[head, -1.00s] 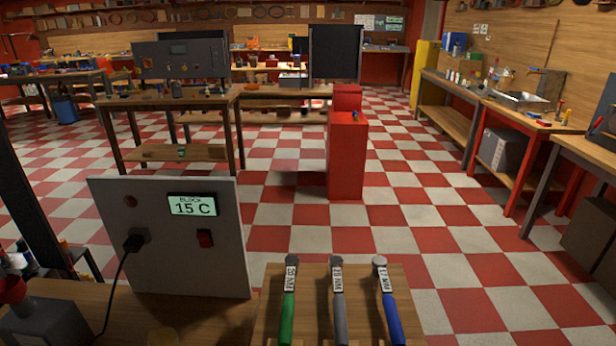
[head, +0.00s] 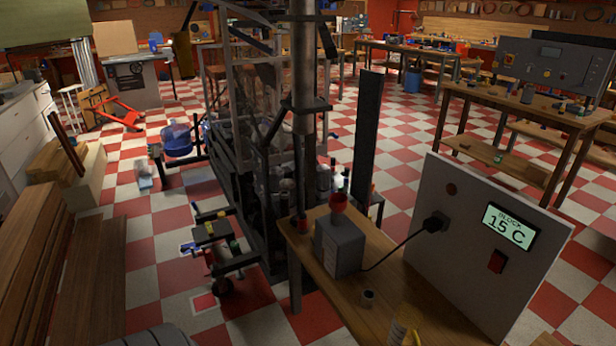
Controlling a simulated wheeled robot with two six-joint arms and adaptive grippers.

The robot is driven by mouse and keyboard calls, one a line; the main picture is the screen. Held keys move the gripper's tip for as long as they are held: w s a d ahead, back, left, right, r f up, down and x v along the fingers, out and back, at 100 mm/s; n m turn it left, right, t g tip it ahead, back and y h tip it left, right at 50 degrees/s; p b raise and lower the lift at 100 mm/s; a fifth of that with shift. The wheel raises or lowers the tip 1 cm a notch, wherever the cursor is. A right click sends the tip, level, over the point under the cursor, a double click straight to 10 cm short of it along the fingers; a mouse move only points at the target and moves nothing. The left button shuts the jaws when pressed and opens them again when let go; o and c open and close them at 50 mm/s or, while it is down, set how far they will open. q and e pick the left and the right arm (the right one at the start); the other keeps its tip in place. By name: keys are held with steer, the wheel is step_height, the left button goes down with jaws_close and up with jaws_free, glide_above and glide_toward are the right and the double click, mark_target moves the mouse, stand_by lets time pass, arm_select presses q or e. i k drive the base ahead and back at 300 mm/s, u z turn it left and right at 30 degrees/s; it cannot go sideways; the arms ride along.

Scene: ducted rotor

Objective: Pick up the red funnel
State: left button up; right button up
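A small red funnel-shaped piece (head: 338,201) sits on top of a grey box (head: 340,246) on the wooden bench (head: 384,318). It looks upright, with its wide end up. A smaller red item (head: 301,225) stands at the bench's left corner; its shape is too small to tell. Neither of my grippers shows in the head view.
A panel reading 15 C (head: 480,255) stands at the bench's right, its black cable running to the grey box. A small dark cup (head: 367,297) and a yellow item (head: 405,328) are nearer. A tall dark frame (head: 262,150) stands just behind left.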

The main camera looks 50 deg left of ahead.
mark_target(338, 201)
steer(key=u, duration=1.35)
